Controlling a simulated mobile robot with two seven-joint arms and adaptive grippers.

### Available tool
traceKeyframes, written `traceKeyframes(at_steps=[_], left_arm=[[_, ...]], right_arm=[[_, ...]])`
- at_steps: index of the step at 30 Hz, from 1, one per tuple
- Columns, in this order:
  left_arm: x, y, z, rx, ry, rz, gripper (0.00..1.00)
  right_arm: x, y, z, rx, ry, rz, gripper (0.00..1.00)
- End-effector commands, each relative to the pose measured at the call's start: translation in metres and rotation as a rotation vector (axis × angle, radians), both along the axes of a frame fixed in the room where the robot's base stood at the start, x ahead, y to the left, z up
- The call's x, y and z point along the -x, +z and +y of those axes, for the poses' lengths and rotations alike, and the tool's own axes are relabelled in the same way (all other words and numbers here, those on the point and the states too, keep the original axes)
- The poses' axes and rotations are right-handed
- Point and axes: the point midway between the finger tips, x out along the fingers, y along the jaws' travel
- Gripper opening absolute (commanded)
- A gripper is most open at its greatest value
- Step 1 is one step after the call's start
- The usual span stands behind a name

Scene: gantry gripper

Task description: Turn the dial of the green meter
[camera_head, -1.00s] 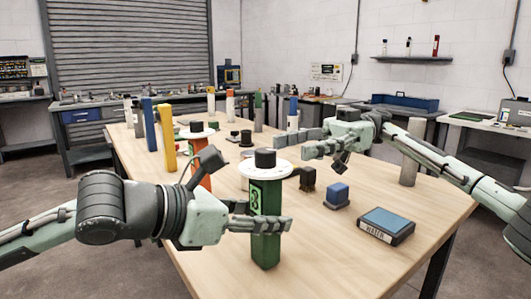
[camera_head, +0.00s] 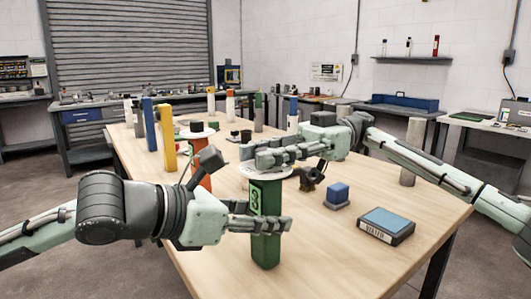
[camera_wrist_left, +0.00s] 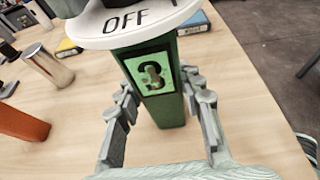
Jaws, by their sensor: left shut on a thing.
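The green meter (camera_head: 266,245) stands upright on the table, a green post marked 3 with a round white plate (camera_head: 247,169) on top. In the left wrist view the post (camera_wrist_left: 168,108) sits between my left fingers, and the plate (camera_wrist_left: 125,25) reads OFF. My left gripper (camera_head: 272,224) is shut on the post below the plate; it also shows in the left wrist view (camera_wrist_left: 160,90). My right gripper (camera_head: 268,153) is just above the plate, with its fingers where the black dial is. They hide the dial in the head view, so its grip cannot be told.
A blue block on a dark base (camera_head: 337,195) and a dark box with a blue top (camera_head: 387,225) lie to the right. An orange post with a white plate (camera_head: 197,130) and a yellow post (camera_head: 167,136) stand behind left. A grey cylinder (camera_head: 412,150) stands near the right arm.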

Motion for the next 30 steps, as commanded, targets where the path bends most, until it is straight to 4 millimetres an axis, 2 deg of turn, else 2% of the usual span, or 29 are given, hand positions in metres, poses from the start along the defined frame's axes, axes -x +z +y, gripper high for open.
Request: traceKeyframes(at_steps=[1,5,17,30], left_arm=[[0.0,0.0004,-0.0001,0.001,0.0,-0.001,0.0],[0.0,0.0004,-0.0001,0.001,0.0,-0.001,0.0],[0.0,0.0005,-0.0001,0.0,0.0,-0.001,0.0],[0.0002,0.0005,-0.0003,0.0,-0.001,-0.001,0.0]], right_arm=[[-0.0001,0.0001,-0.0001,0.0,0.0,0.0,0.17],[-0.0001,0.0001,-0.0001,0.0,0.0,0.0,0.0],[0.0002,-0.0008,-0.0007,0.001,-0.064,0.0,0.0],[0.0016,-0.0011,-0.0011,0.003,-0.413,-0.003,0.0]])
